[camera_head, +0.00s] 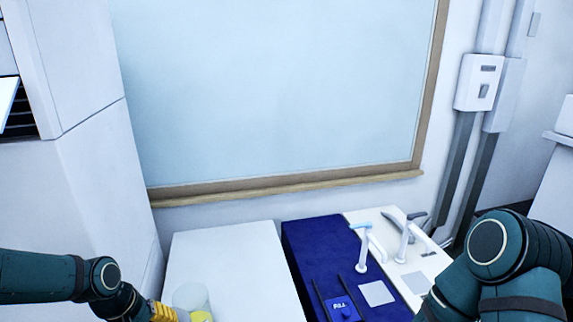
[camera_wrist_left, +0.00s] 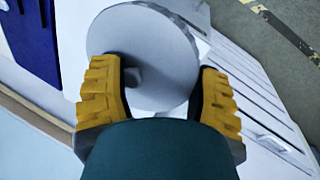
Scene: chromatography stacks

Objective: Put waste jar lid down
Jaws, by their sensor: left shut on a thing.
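The waste jar lid, a pale grey round disc (camera_wrist_left: 152,45), fills the upper middle of the left wrist view. My left gripper (camera_wrist_left: 157,78) is shut on it, with yellow fingers on both sides of its lower part. In the head view the lid is a pale, partly see-through round shape (camera_head: 190,296) at the bottom edge, in front of the white worktop. My left gripper (camera_head: 181,314) shows there only in part, cut off by the frame. I cannot tell how far the lid is above the worktop. No waste jar can be made out. My right gripper is out of view.
A white worktop (camera_head: 225,262) has a bare area behind the lid. To its right is a dark blue surface (camera_head: 308,245) with dark rods, a small labelled blue item (camera_head: 341,308) and white stands (camera_head: 362,245). A framed pale panel (camera_head: 270,95) stands behind.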

